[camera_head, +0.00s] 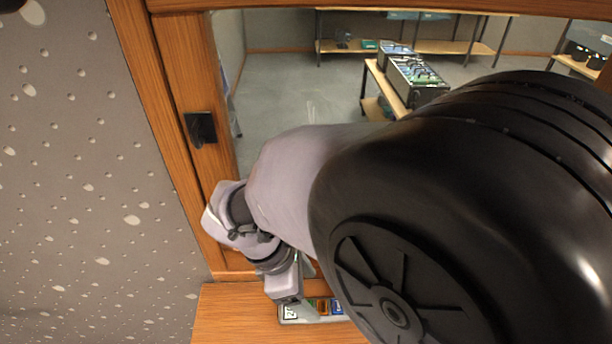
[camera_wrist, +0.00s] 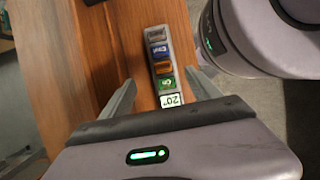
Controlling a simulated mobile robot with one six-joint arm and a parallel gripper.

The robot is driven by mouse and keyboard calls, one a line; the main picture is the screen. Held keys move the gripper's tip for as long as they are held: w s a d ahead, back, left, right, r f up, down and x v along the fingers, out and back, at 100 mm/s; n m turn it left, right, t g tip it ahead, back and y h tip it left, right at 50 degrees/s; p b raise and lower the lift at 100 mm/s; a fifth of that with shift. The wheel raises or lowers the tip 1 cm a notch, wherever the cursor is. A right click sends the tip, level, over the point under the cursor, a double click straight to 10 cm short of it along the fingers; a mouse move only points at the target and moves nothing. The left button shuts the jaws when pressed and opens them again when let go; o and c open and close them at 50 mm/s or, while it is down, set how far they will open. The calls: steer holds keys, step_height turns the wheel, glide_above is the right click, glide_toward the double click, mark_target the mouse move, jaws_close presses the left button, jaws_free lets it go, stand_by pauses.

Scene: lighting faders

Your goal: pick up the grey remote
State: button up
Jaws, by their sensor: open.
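The grey remote (camera_wrist: 163,62) lies on a wooden surface in the wrist view, a narrow strip with several coloured buttons and a white end label reading "20°". In the head view the remote (camera_head: 318,310) shows at the bottom, partly hidden by my arm. My gripper (camera_wrist: 162,84) is open in the wrist view, one finger to each side of the remote's labelled end. The remote's far end extends beyond the fingertips. I cannot tell how high the fingers are above the wood. In the head view my gripper (camera_head: 290,290) is just at the remote's left end.
The wooden ledge (camera_head: 235,315) is bare left of the remote. A wooden frame (camera_head: 180,120) with a black fitting (camera_head: 201,129) rises behind, beside a speckled grey wall (camera_head: 80,180). Shelves and a table (camera_head: 385,90) stand in the room beyond. A dark object (camera_wrist: 92,3) shows at the wrist view's top.

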mark_target(319, 307)
steer(key=x, duration=0.2)
steer(key=b+x, duration=0.2)
steer(key=x, duration=0.1)
steer(key=shift+s+f, duration=0.35)
steer(key=shift+f, duration=0.05)
steer(key=shift+c, duration=0.4)
steer(key=shift+a+r, duration=0.1)
jaws_close()
